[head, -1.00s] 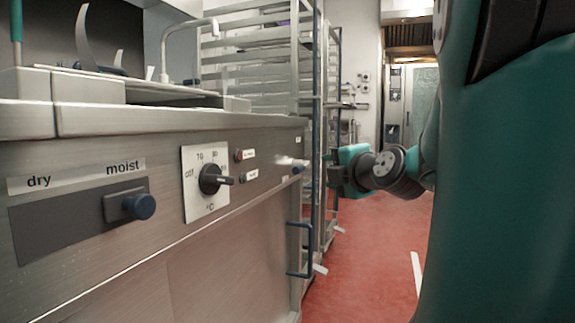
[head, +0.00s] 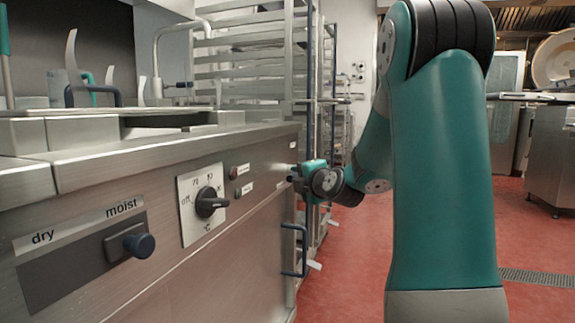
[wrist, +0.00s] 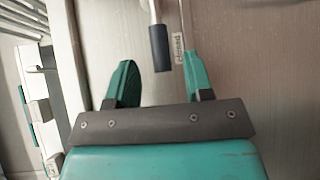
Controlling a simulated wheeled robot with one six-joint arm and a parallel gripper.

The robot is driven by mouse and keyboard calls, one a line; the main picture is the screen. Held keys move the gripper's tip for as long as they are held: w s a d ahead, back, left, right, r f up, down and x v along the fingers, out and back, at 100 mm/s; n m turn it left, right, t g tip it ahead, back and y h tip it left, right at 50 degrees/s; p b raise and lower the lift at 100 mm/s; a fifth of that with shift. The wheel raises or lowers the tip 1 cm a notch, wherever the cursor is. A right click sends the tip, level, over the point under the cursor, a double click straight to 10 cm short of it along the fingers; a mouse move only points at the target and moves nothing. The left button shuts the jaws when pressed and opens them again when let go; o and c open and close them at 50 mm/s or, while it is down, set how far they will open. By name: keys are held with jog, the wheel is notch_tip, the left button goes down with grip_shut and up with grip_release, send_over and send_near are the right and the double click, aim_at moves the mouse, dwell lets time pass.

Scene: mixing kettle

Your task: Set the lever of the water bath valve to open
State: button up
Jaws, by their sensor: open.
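The lever shows in the wrist view as a pale rod with a dark blue grip (wrist: 160,48). A label (wrist: 179,48) reading "closed" is on the steel front to the right of the grip. My gripper (wrist: 162,76) is open, with its teal fingers apart. The grip's end lies between the fingertips, with a gap on both sides. In the head view my gripper (head: 297,175) is at the far end of the kettle front and hides most of the lever.
The kettle front carries a black rotary knob (head: 209,202) and a dry/moist slider with a blue knob (head: 139,245). A blue handle (head: 303,250) sticks out below my gripper. A rack (head: 250,60) stands behind.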

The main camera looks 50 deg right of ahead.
aim_at(295, 176)
jog(key=p+x, duration=0.2)
jog(key=x, duration=0.2)
jog(key=shift+w+r+p, duration=0.15)
jog(key=shift+w+p, duration=0.05)
jog(key=shift+p, duration=0.1)
jog(key=shift+f+b, duration=0.25)
jog(key=shift+b, duration=0.2)
jog(key=shift+w+d, duration=0.1)
jog(key=shift+w, duration=0.05)
